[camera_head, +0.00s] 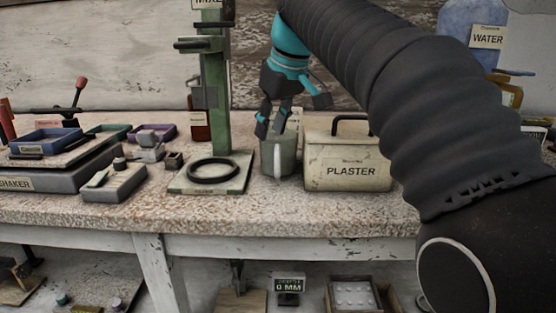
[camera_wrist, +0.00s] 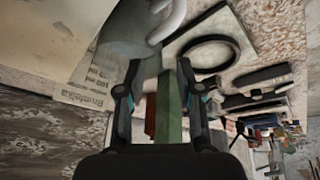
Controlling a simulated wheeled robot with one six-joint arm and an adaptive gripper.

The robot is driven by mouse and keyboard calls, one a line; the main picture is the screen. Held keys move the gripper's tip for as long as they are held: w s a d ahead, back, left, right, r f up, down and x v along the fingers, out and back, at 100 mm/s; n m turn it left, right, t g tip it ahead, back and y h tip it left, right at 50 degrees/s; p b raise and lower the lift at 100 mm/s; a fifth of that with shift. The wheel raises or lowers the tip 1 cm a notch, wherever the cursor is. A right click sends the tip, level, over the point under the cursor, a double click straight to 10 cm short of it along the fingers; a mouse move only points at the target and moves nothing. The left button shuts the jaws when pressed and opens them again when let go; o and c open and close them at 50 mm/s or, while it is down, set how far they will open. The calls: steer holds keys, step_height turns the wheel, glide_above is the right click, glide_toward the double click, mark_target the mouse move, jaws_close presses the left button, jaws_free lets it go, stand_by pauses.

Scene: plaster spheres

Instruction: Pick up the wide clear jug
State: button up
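The wide clear jug (camera_head: 268,160) stands on the bench between the green stand and the plaster box. It looks greyish and see-through, with a pale handle on the side facing the head camera. My gripper (camera_head: 270,131) points down just above the jug's rim. In the wrist view the jug (camera_wrist: 128,38) lies beyond my fingertips, its handle reaching up to the right. My gripper (camera_wrist: 158,66) is open there, with nothing held between its two fingers. The exact gap between fingertips and rim is hard to tell.
The plaster box (camera_head: 347,174) with a black handle stands close on the jug's right. The green stand (camera_head: 216,110) with a black ring (camera_head: 213,170) is close on its left. A water container (camera_head: 480,35) is behind. Shaker and trays (camera_head: 45,141) fill the bench's left.

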mark_target(263, 157)
steer(key=shift+b+x, duration=0.5)
steer(key=shift+x, duration=2.1)
jaws_close()
